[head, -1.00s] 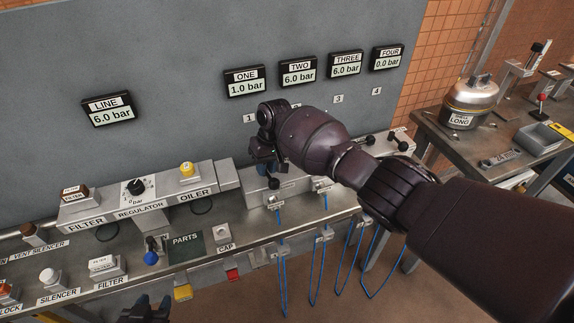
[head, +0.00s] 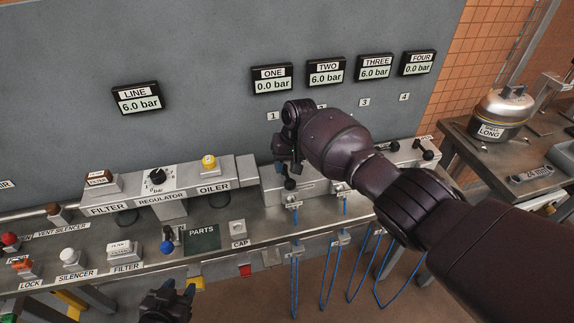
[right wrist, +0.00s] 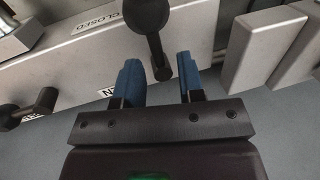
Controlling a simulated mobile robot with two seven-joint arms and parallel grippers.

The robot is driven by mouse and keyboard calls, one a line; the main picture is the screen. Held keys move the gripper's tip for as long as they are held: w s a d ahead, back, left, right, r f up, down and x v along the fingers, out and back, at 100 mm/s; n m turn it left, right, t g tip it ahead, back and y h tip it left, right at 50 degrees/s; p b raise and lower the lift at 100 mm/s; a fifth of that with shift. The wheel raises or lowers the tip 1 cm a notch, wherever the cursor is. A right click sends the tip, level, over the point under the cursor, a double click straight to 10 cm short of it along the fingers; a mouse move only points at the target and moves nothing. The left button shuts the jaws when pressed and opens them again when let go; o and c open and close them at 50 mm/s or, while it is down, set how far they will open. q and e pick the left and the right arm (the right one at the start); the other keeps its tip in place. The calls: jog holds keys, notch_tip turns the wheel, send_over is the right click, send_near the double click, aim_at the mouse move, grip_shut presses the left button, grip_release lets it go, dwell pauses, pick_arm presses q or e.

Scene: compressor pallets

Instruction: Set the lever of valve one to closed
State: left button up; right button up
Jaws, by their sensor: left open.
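The black lever of valve one (right wrist: 157,45) shows in the right wrist view. Its round end is beside the CLOSED label (right wrist: 97,22), and its stem reaches down between the blue fingertips. My right gripper (right wrist: 160,75) is open around the stem's lower end, with gaps on both sides. In the head view my right gripper (head: 287,155) is at valve one, partly hidden by its own wrist; a black knob (head: 290,184) shows below it. The ONE gauge (head: 272,80) reads 0.0 bar. My left gripper (head: 178,292) is open and empty, low at the front.
The OPEN label (right wrist: 107,92) is mostly hidden by a finger. Another valve lever (right wrist: 40,102) is to the left in the wrist view. Blue hoses (head: 295,270) hang below the valves. The bench (head: 130,232) holds filter and silencer parts.

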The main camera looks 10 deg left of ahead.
jog(key=shift+r, duration=0.5)
notch_tip(320, 180, up, 10)
jog(key=d+p, duration=0.1)
jog(key=d, duration=0.1)
jog(key=shift+w+f+p, duration=0.2)
jog(key=shift+w+p, duration=0.1)
jog(key=shift+p, duration=0.05)
jog(key=shift+f, duration=0.15)
jog(key=s+d+f+m+t+y, duration=0.1)
jog(key=s+d+f+t, duration=0.1)
jog(key=s+d+f, duration=1.3)
jog(key=s+d+r+m+t+h, duration=0.1)
jog(key=s+d+r, duration=0.1)
jog(key=s+d, duration=0.55)
jog(key=s+d+r+m+t+h, duration=0.15)
jog(key=s+d, duration=0.25)
jog(key=s, duration=0.6)
jog(key=s+d+r+h, duration=0.1)
jog(key=s+d+r, duration=0.2)
jog(key=s+d, duration=0.35)
jog(key=w+a+f+t, duration=0.1)
jog(key=w+f+t, duration=0.4)
jog(key=f+t, duration=0.3)
jog(key=shift+w+f, duration=0.25)
jog(key=shift+f, duration=0.85)
